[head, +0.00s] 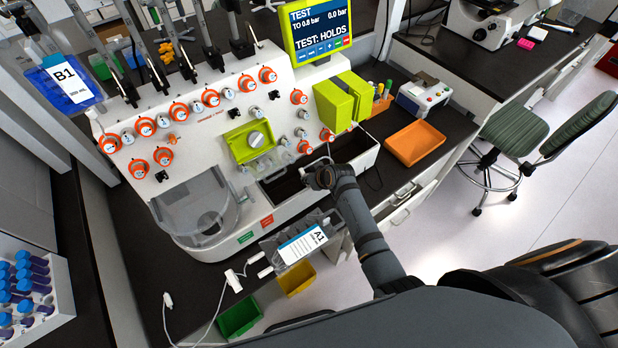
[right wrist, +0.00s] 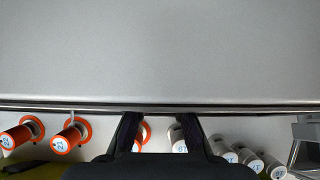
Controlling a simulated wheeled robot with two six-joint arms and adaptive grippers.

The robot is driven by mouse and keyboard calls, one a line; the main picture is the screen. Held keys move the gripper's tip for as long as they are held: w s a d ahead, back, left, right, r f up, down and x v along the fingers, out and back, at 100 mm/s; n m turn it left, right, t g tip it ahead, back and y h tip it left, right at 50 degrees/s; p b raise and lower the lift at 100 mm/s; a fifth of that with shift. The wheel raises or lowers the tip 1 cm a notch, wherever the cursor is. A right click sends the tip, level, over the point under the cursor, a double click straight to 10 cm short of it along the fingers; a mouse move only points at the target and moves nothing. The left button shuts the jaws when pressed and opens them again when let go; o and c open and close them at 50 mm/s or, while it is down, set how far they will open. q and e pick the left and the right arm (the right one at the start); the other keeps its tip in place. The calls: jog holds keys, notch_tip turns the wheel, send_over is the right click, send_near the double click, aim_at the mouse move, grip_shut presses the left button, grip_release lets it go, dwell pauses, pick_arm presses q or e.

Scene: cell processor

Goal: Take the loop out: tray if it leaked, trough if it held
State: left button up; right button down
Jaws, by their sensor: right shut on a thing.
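The screen (head: 320,27) on the machine reads TEST: HOLDS and 0.0 bar. My right gripper (head: 320,178) is at the machine's front, over the long trough (head: 289,211) with pale walls and a dark inside. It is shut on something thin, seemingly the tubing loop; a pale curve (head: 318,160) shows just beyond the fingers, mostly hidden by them. The right wrist view shows both fingers (right wrist: 160,122) but not clearly what lies between them. The orange tray (head: 415,143) lies empty on the bench to the right. My left gripper is out of view.
Orange and white knobs cover the machine's panel (head: 215,118) behind my right gripper. A bag marked A1 (head: 300,245) hangs at the front, above green (head: 240,317) and yellow (head: 296,280) bins.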

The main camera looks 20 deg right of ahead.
jog(key=c, duration=1.3)
grip_release()
jog(key=shift+r, duration=0.1)
jog(key=v, duration=1.2)
